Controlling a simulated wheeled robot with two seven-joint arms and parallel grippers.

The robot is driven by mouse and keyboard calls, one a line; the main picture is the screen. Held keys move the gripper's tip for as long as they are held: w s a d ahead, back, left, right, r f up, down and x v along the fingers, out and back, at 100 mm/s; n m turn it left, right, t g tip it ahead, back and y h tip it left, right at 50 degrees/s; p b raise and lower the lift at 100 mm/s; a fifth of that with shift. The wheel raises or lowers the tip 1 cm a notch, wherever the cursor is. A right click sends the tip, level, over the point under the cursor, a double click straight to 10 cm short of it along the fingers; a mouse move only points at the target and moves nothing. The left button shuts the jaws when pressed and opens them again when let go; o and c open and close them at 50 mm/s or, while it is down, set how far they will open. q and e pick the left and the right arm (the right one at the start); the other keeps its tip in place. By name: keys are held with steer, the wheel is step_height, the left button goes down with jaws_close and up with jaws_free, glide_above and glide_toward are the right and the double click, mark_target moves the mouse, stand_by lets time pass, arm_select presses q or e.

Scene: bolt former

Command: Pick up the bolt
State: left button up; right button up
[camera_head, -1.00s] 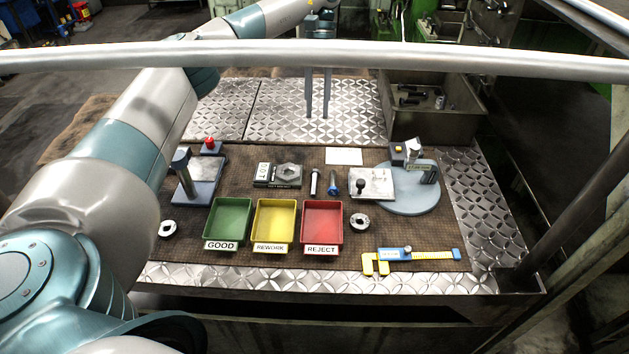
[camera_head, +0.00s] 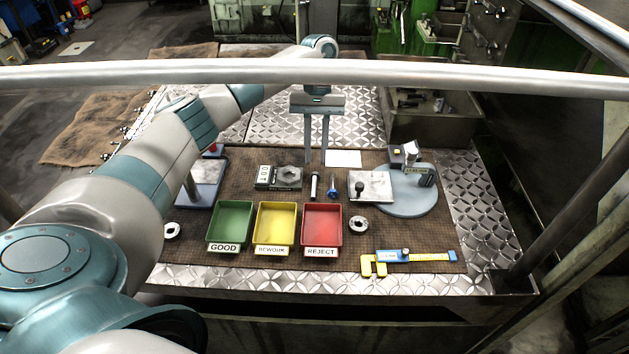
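Two bolts lie on the brown mat, side by side behind the red tray. One is a grey bolt (camera_head: 314,186). The other is a bolt with a bluish shaft (camera_head: 333,186), just to its right. My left gripper (camera_head: 316,161) hangs with its two fingers pointing down. Its fingertips are a little apart, with nothing between them. They show just beyond the grey bolt in the picture and touch neither bolt; their exact height is hard to tell. My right gripper is not in view.
Green (camera_head: 231,224), yellow (camera_head: 275,222) and red (camera_head: 322,222) trays stand in front of the bolts. A dark gauge block (camera_head: 290,177) is to the left. A plate with a black knob (camera_head: 372,187) is to the right. A rail (camera_head: 450,77) crosses the view.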

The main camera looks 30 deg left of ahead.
mark_target(315, 181)
arm_select(q)
steer(key=shift+s+d+f, duration=0.1)
steer(key=shift+d+f, duration=0.05)
steer(key=shift+f, duration=0.25)
steer(key=shift+s+d+f+p, duration=0.1)
steer(key=shift+s+f+p, duration=0.2)
steer(key=shift+p, duration=0.45)
steer(key=shift+s+d+f+p, duration=0.1)
steer(key=shift+s+f+p, duration=0.15)
steer(key=shift+f+p, duration=0.45)
steer(key=shift+p+x, duration=0.7)
steer(key=shift+x, duration=0.1)
steer(key=shift+s+f, duration=0.15)
steer(key=shift+f, duration=0.45)
steer(key=shift+d, duration=0.1)
